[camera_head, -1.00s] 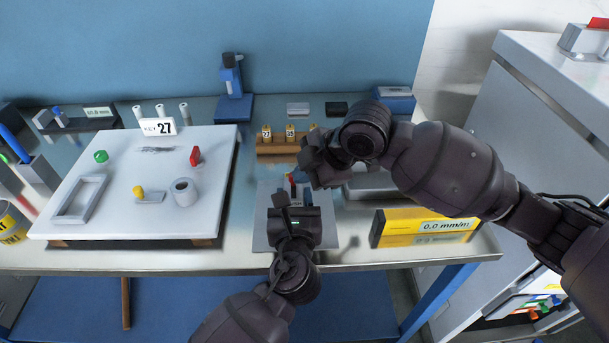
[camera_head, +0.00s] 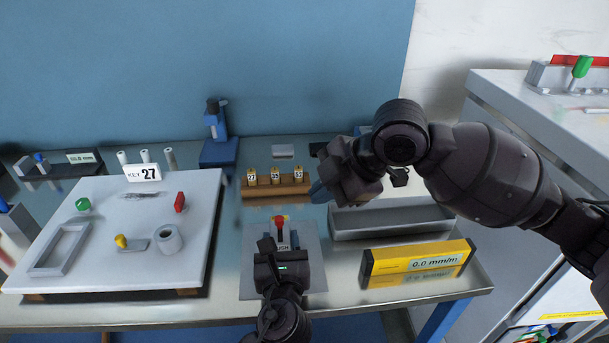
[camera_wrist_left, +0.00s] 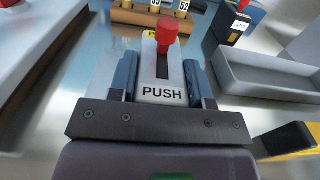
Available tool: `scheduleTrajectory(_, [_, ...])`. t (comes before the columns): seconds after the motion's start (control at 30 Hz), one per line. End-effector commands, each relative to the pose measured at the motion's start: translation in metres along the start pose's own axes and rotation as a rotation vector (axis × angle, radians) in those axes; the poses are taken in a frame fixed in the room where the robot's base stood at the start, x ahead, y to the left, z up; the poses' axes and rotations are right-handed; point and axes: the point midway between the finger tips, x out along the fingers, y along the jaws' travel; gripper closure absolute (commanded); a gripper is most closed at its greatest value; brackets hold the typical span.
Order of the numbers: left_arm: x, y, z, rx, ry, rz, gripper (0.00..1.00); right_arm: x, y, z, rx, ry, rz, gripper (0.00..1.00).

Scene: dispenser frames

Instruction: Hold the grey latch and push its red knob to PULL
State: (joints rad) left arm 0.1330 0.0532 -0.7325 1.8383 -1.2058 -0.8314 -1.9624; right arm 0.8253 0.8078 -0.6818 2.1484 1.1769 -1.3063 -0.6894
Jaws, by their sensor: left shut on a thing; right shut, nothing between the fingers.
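The grey latch (camera_wrist_left: 160,90) stands upright on a grey plate (camera_head: 314,262) on the bench. It has a dark slot, and its near end reads PUSH. Its red knob (camera_wrist_left: 167,32) is at the far end of the slot, away from that word; it also shows in the head view (camera_head: 280,221). A bit of yellow shows behind the knob, mostly hidden. My left gripper (camera_head: 281,242) is shut on the latch, one blue-grey finger on each side. My right gripper (camera_head: 328,192) is shut and empty, above and to the right of the knob, apart from it.
A wooden rack (camera_head: 276,188) with several yellow-labelled cylinders stands behind the latch. A grey tray (camera_head: 390,223) and a yellow gauge box (camera_head: 415,264) are to the right. A white board (camera_head: 110,255) with knobs and a KEY 27 sign is to the left.

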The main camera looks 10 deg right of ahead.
Motion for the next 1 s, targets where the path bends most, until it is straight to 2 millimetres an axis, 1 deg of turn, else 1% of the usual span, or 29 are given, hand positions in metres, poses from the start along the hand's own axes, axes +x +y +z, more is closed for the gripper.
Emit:
scheduleTrajectory(0.2, [0.0,0.0,0.001,0.0,-0.002,0.0,0.94,-0.001,0.0,0.0,0.0,0.0,0.0,1.0])
scheduleTrajectory(0.23, [0.0,0.0,0.001,0.0,-0.002,0.0,0.54,-0.001,0.0,0.0,0.0,0.0,0.0,1.0])
scheduleTrajectory(0.4, [0.0,0.0,0.001,0.0,-0.001,0.0,0.28,-0.001,0.0,0.0,0.0,0.0,0.0,1.0])
scheduleTrajectory(0.43, [0.0,0.0,0.001,0.0,-0.001,0.0,0.26,-0.001,0.0,0.0,0.0,0.0,0.0,1.0])
scheduleTrajectory(0.67, [0.0,0.0,0.0,0.0,0.0,0.0,0.26,0.0,0.0,0.0,0.0,0.0,0.0,1.0])
scheduleTrajectory(0.77, [-0.003,0.0,0.0,0.0,0.0,0.0,0.26,0.0,0.0,0.0,0.0,0.0,0.0,1.0])
scheduleTrajectory(0.87, [-0.012,0.0,-0.001,0.001,0.001,0.0,0.26,0.0,0.0,0.0,0.0,0.0,0.0,1.0])
scheduleTrajectory(1.0, [-0.035,0.001,-0.001,-0.001,0.003,0.0,0.26,0.0,0.0,0.0,0.0,0.0,0.0,1.0])
